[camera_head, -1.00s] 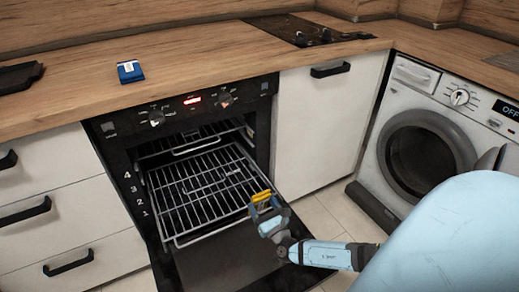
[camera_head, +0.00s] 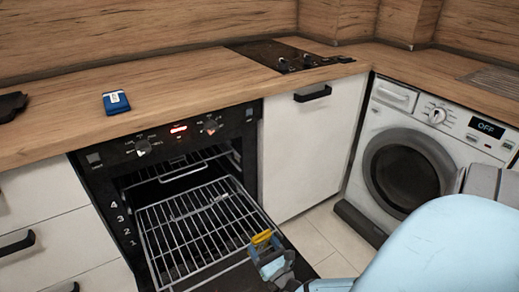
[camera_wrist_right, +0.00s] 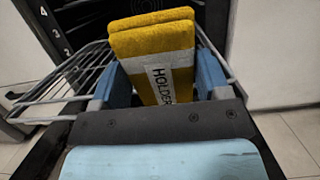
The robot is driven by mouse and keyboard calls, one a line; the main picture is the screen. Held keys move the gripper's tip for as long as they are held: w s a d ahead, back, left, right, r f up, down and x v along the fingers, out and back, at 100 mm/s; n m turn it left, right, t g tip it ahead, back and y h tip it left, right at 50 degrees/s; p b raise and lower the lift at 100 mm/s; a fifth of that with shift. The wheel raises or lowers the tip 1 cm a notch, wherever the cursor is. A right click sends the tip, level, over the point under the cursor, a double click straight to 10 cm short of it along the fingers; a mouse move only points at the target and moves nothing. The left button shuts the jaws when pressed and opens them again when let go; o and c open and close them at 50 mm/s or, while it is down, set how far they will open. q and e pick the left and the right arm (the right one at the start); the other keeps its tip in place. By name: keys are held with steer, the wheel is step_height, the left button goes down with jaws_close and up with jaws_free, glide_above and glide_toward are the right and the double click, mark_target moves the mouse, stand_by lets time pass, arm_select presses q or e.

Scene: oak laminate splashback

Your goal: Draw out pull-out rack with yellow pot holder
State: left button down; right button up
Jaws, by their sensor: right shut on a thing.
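The pull-out rack (camera_head: 205,219) is a silver wire shelf, partly out of the open black oven (camera_head: 165,146) in the head view. My right gripper (camera_head: 268,252) is at the rack's front right. It is shut on the yellow pot holder (camera_wrist_right: 152,38), which has a pale band lettered "HOLDER" in the right wrist view. The pot holder also shows in the head view (camera_head: 262,237). Rack wires (camera_wrist_right: 62,90) run on both sides of it; the grip on the rack's edge itself is hidden. My left gripper is not in view.
A blue box (camera_head: 116,102) lies on the wooden worktop (camera_head: 185,80), with a black hob (camera_head: 290,56) behind. A white cabinet door (camera_head: 308,150) and a washing machine (camera_head: 420,150) stand right of the oven. Tiled floor (camera_head: 330,235) is bare between them.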

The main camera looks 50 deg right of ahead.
steer(key=shift+s+a, duration=0.15)
steer(key=shift+s, duration=0.5)
steer(key=shift+w, duration=0.2)
